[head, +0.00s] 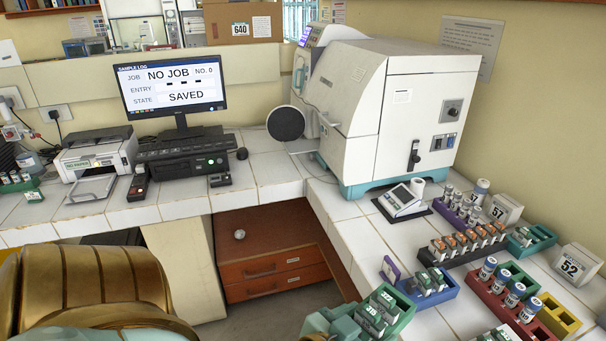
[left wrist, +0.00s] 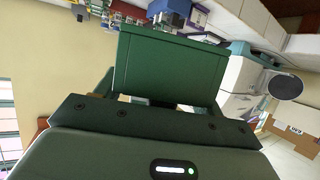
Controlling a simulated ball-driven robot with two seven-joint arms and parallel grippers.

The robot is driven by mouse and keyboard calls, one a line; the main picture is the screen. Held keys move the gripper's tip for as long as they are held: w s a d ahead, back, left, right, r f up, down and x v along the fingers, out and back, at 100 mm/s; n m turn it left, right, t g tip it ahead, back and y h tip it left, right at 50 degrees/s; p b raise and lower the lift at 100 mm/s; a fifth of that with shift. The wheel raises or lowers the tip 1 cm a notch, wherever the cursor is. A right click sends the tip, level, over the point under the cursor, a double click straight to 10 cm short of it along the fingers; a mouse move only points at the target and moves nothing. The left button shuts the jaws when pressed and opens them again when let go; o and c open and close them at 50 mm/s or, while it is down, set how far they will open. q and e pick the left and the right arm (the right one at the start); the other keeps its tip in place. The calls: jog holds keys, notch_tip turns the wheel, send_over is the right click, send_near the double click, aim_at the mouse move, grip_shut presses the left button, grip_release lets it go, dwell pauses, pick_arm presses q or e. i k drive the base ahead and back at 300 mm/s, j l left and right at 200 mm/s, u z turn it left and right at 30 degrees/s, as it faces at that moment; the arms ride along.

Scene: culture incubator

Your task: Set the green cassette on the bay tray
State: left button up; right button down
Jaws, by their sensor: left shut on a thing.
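The green cassette (head: 408,306), a green holder with several white-labelled pieces in it, is at the bottom of the head view, right of centre. My left gripper (head: 345,324) is at its left side, partly cut off by the bottom edge. In the left wrist view the green cassette (left wrist: 170,65) fills the space in front of the gripper (left wrist: 160,108), which is shut on it. The cassette is held up in front of the counter. My right gripper is not in view.
A large white incubator (head: 375,110) stands on the tiled counter, with a round black disc (head: 286,123) by its left side. Coloured racks, including a red one (head: 483,293), crowd the right counter. A monitor (head: 172,88) and printer (head: 95,155) stand at the back left.

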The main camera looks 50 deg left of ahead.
aim_at(307, 145)
jog(key=i+j, duration=0.15)
jog(key=j, duration=0.3)
jog(key=i+j, duration=0.15)
jog(key=j, duration=0.25)
jog(key=i+j, duration=0.15)
jog(key=j, duration=0.3)
jog(key=i+j, duration=0.15)
jog(key=j, duration=0.25)
jog(key=i+j, duration=0.15)
jog(key=j, duration=0.3)
jog(key=i+j, duration=0.15)
jog(key=j, duration=0.25)
jog(key=i+j, duration=0.15)
jog(key=j, duration=0.3)
jog(key=i+j, duration=0.15)
jog(key=j, duration=0.25)
